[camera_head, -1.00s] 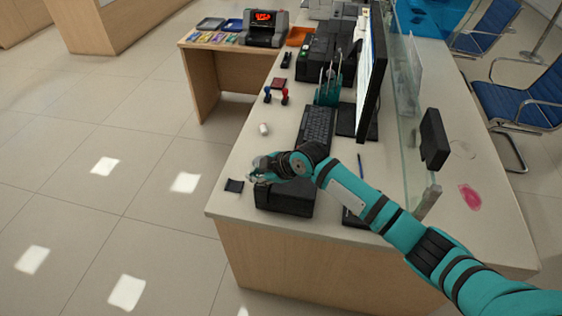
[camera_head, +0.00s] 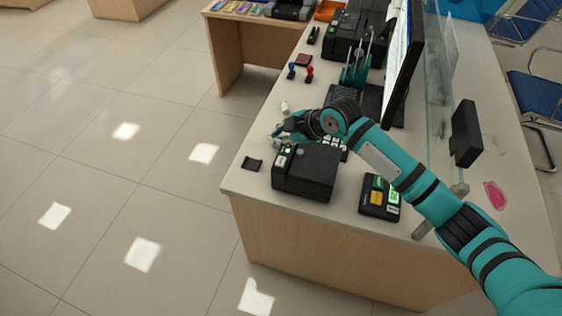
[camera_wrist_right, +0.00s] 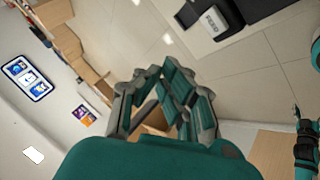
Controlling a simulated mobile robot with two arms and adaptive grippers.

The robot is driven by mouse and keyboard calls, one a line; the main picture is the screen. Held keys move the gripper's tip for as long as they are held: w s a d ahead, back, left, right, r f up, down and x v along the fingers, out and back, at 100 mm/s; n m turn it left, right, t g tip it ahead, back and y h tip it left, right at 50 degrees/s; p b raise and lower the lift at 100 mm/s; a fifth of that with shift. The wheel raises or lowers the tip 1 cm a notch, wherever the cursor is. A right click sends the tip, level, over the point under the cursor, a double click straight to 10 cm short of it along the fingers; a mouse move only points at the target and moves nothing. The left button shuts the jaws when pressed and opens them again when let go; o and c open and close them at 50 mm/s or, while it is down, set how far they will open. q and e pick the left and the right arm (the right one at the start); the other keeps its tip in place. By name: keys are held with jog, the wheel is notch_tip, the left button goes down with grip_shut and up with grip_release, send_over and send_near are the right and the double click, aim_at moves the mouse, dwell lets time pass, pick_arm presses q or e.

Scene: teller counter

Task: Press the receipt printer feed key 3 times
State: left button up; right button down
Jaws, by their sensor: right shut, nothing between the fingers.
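The receipt printer (camera_head: 312,173) is a black box near the front left of the counter. A small green light (camera_head: 289,150) shows on its top left part. In the right wrist view its pale feed key (camera_wrist_right: 213,20), lettered FEED, is at the top, on the black printer body (camera_wrist_right: 245,10). My right gripper (camera_head: 275,139) is shut and empty, just behind the printer's left end in the head view. In the right wrist view its fingers (camera_wrist_right: 165,80) are together, apart from the key.
A card terminal (camera_head: 379,197) stands right of the printer, and a small black pad (camera_head: 252,164) lies left of it. Behind are a white cylinder (camera_head: 285,107), two stamps (camera_head: 309,74), a pen holder (camera_head: 356,72) and a monitor (camera_head: 403,60). A glass screen (camera_head: 438,100) stands at right.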

jog(key=b, duration=0.5)
send_over(279, 163)
notch_tip(279, 163, down, 6)
jog(key=shift+w+f, duration=0.1)
jog(key=shift+f, duration=0.6)
jog(key=shift+f, duration=0.15)
dwell(0.4)
jog(key=shift+f+b, duration=0.3)
jog(key=shift+b, duration=0.05)
jog(key=shift+f+b, duration=0.3)
jog(key=shift+f, duration=0.2)
dwell(0.7)
jog(key=shift+r, duration=0.15)
jog(key=shift+r+p, duration=0.75)
jog(key=shift+r, duration=0.05)
